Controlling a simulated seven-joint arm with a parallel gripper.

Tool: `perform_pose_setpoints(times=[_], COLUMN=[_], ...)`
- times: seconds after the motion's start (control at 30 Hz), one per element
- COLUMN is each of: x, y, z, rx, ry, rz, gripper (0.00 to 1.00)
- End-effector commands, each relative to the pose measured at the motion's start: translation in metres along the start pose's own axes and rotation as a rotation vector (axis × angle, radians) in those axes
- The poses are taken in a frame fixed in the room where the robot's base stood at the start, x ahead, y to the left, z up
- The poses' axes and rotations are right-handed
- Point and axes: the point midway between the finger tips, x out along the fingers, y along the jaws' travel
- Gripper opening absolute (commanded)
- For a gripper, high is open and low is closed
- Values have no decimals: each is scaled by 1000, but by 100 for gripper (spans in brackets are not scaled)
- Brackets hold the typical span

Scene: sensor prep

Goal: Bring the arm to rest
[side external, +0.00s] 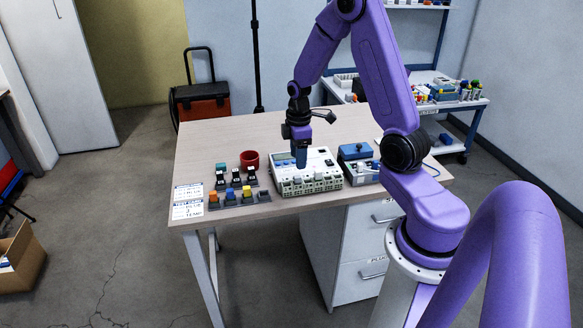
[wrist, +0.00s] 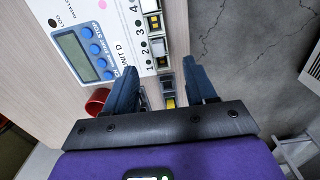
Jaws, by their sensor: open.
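My purple arm reaches over the wooden table, and my gripper (side external: 301,158) points down just above the white instrument unit (side external: 312,163). In the wrist view my gripper (wrist: 176,82) shows two dark blue fingers spread apart with nothing held between them. The unit also fills the upper left of the wrist view (wrist: 122,30), with a small display, blue buttons and a row of numbered sockets. Some of the sockets hold black and white plugs. The side view does not show clearly how far the fingertips are from the unit.
A red cup (side external: 250,160), a rack of colored blocks (side external: 233,197) and printed cards (side external: 187,201) are left of the unit. A blue-topped box (side external: 356,152) stands right of it. The table's back left (side external: 215,135) is clear. A stocked cart (side external: 450,110) stands behind.

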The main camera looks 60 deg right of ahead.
Motion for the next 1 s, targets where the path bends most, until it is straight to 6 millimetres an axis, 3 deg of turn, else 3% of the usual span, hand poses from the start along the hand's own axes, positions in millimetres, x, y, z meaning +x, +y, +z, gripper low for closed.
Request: perform_pose_setpoints(times=[0.17,0.3,0.5,0.77,1.0], x=[-17,-36,-61,-88,-107], y=[-28,-67,-128,-209,-274], z=[-27,-53,-73,-73,-48], rx=[-37,-73,-122,-187,-249], ry=[4,8,13,20,28], rz=[5,8,9,7,2], gripper=[56,56,56,56,56])
